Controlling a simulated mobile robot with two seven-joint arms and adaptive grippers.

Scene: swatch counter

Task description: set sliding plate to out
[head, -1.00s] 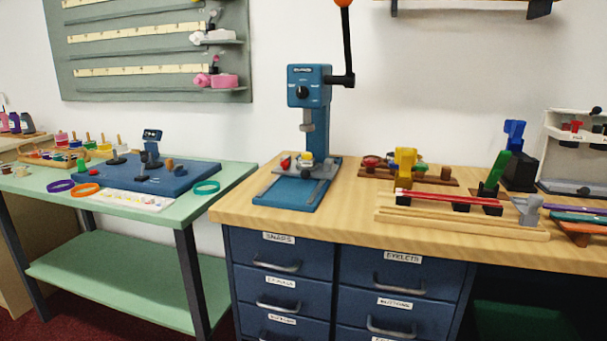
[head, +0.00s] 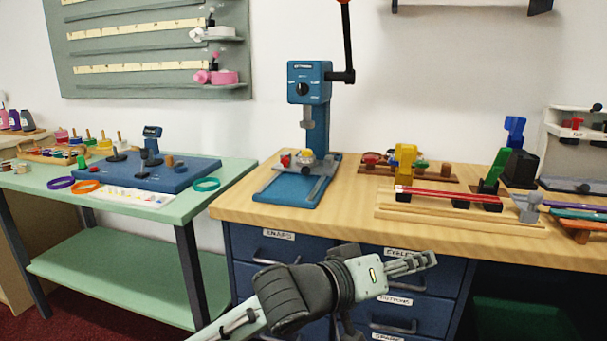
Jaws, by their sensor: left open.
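The blue press (head: 309,85) stands on the wooden counter, with a black lever rising at its right. Its sliding plate (head: 318,170) is grey and sits toward the back of the blue base (head: 288,190), below the ram. A small red piece and a yellow-and-white domed piece are at the plate. The front of the base is bare between its rails. My left gripper (head: 425,262) is open and empty, pointing right in front of the drawers, below the counter edge and well apart from the plate. My right gripper is out of view.
Blue drawers (head: 270,249) stand under the counter (head: 350,212). A rack with a red bar (head: 450,198) and coloured clamps is right of the press. A green table (head: 225,178) with a blue board (head: 165,178) is at the left. The counter just right of the press base is clear.

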